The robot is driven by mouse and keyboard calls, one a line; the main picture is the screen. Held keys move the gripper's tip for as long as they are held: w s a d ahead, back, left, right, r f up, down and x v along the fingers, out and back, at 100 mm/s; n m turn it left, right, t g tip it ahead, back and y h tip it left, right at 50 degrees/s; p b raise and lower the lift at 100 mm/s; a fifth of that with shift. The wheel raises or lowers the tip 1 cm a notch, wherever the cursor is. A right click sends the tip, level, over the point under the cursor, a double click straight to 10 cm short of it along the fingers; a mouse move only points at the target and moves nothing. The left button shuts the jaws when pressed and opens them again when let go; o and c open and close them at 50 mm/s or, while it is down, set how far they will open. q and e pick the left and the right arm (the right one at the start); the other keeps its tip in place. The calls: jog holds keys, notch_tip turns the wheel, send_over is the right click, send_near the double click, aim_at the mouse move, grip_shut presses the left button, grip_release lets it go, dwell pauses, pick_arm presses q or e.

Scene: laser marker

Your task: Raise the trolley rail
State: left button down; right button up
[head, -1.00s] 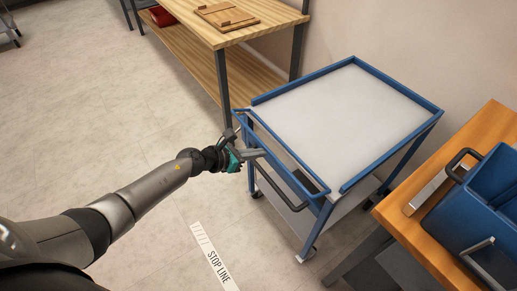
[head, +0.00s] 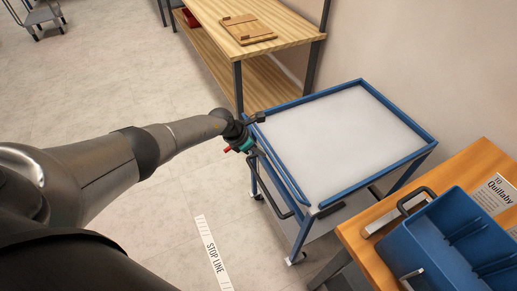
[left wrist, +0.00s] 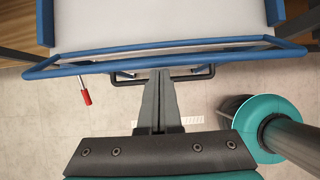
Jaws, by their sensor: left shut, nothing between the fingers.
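The blue trolley (head: 399,157) has a pale top with blue rails around it. Its front rail (head: 285,175) runs along the near-left edge. It also shows in the left wrist view (left wrist: 215,55) as a blue bar across the trolley's front; its exact tilt is hard to tell. A small lever with a red grip (left wrist: 85,97) hangs under the rail's left part. My left gripper (left wrist: 160,78) is shut and empty, its fingertips near the rail's underside around mid-picture; contact is unclear. In the head view it (head: 251,149) is at the trolley's front left, partly hidden. My right gripper is out of view.
A black push handle (head: 268,188) is below the rail. A wooden workbench (head: 290,22) with a board stands behind left. Another wooden table (head: 372,255) with a blue bin (head: 436,250) stands close at the right. The floor around the stop line label (head: 212,250) is clear.

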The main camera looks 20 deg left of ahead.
pick_arm(q)
jog(key=shift+w+d+r+g, duration=0.3)
jog(key=shift+w+d+r, duration=0.15)
jog(key=shift+w+r, duration=0.05)
jog(key=shift+y, duration=0.4)
jog(key=shift+w+d+r+b, duration=0.4)
jog(key=shift+w+d+b, duration=0.35)
jog(key=shift+w, duration=0.15)
jog(key=shift+w+d+r+b, duration=0.35)
jog(key=shift+w+d+b, duration=0.25)
jog(key=shift+w+b, duration=0.2)
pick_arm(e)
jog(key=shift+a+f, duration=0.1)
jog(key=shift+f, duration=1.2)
pick_arm(q)
jog(key=shift+a, duration=0.1)
